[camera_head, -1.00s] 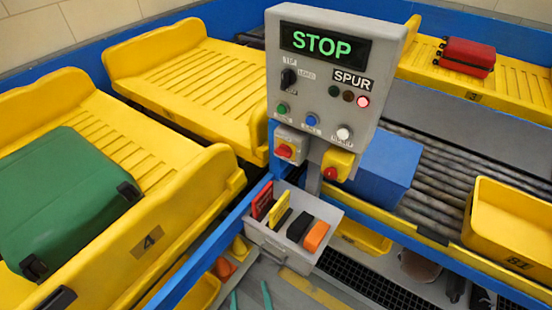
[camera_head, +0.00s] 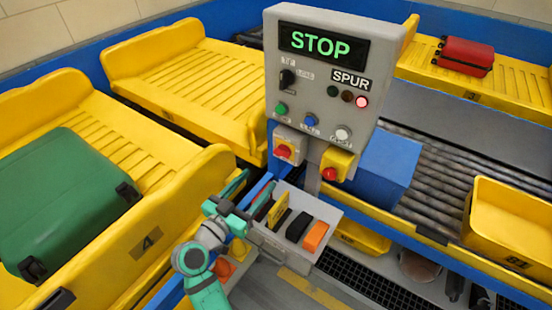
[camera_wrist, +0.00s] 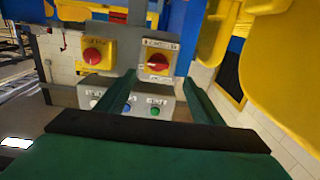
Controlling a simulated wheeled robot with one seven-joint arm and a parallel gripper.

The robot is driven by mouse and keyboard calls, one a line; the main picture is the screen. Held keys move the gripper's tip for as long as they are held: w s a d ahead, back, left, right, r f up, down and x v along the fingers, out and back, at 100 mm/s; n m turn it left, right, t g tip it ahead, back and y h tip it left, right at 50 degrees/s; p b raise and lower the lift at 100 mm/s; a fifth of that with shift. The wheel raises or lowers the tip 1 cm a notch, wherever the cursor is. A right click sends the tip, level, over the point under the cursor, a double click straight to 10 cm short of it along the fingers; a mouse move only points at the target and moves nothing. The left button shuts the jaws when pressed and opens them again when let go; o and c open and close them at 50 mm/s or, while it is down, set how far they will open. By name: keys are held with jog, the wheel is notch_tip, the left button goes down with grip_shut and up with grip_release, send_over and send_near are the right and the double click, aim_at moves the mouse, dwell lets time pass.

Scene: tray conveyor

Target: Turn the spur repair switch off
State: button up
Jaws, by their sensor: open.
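A control panel (camera_head: 330,110) marked SPUR stands upright, its display reading STOP in green. Below it hangs a grey box with a red knob on a yellow plate (camera_head: 284,151), which looks like the repair switch. It also shows in the wrist view, which looks upside down, as the right-hand red knob (camera_wrist: 158,63); its label and exact setting are unreadable. Beside it is a yellow box with a red button (camera_head: 329,174), seen at left in the wrist view (camera_wrist: 93,54). My gripper (camera_head: 248,194) is open and empty, below and left of the switch, apart from it.
A grey bin (camera_head: 272,244) with several coloured items sits just under the boxes, close to my gripper. Yellow trays (camera_head: 190,165) with a green suitcase (camera_head: 65,200) lie left. A blue box (camera_head: 385,168) and roller conveyor (camera_head: 445,175) are right. A red lamp (camera_head: 362,102) glows on the panel.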

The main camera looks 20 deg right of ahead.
aim_at(280, 155)
jog(key=shift+m, duration=0.3)
jog(key=x, duration=1.1)
jog(key=shift+d+r, duration=0.1)
jog(key=shift+r, duration=0.3)
jog(key=shift+c, duration=0.2)
jog(key=c, duration=1)
